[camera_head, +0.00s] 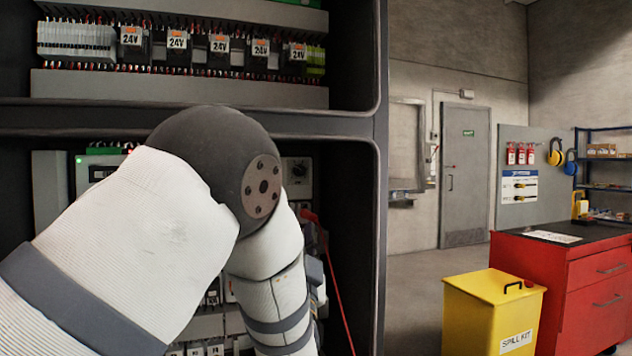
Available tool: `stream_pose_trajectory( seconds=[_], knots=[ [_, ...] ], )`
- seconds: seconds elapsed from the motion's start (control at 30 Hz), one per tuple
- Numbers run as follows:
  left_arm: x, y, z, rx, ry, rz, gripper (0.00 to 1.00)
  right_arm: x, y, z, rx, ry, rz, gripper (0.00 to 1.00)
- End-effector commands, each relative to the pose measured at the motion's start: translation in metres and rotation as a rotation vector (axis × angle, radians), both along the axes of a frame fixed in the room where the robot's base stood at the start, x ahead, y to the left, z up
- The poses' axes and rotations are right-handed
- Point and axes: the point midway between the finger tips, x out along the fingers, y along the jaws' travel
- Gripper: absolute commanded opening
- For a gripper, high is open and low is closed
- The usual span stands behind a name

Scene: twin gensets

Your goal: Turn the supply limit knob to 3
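I cannot make out a knob labelled supply limit. A small grey unit with a round, dial-like face (298,170) shows in the lower cabinet bay, just right of my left arm's dark elbow joint. It is too small to read any mark or setting, and I cannot tell whether it is the knob. My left arm comes in from the lower left, bends at the elbow and runs down out of the picture, covering much of the lower bay. Neither gripper can be made out.
The open cabinet (381,200) has an upper bay with a row of 24V relays (218,48). A red cable (338,285) hangs in the lower bay. At right stand a yellow spill kit bin (480,315) and a red tool cabinet (585,290). Open floor lies before the grey door (465,178).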

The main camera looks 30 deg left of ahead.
Motion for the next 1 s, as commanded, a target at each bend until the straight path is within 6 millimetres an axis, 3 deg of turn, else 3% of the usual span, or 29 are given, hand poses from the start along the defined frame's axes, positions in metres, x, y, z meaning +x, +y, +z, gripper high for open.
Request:
stream_pose_trajectory(
  seconds=[0.17,0.6,1.0],
  knots=[
    [0.003,-0.001,0.015,0.022,-0.044,0.003,0.37,-0.001,0.000,0.000,-0.001,0.001,-0.001,0.40],
    [0.071,0.040,0.074,0.020,-0.040,0.004,0.37,0.000,0.000,0.001,0.000,-0.001,-0.001,0.40],
    [0.081,0.045,0.081,0.021,-0.036,0.003,0.35,0.001,0.000,0.001,0.000,-0.004,-0.001,0.40]
  ],
)
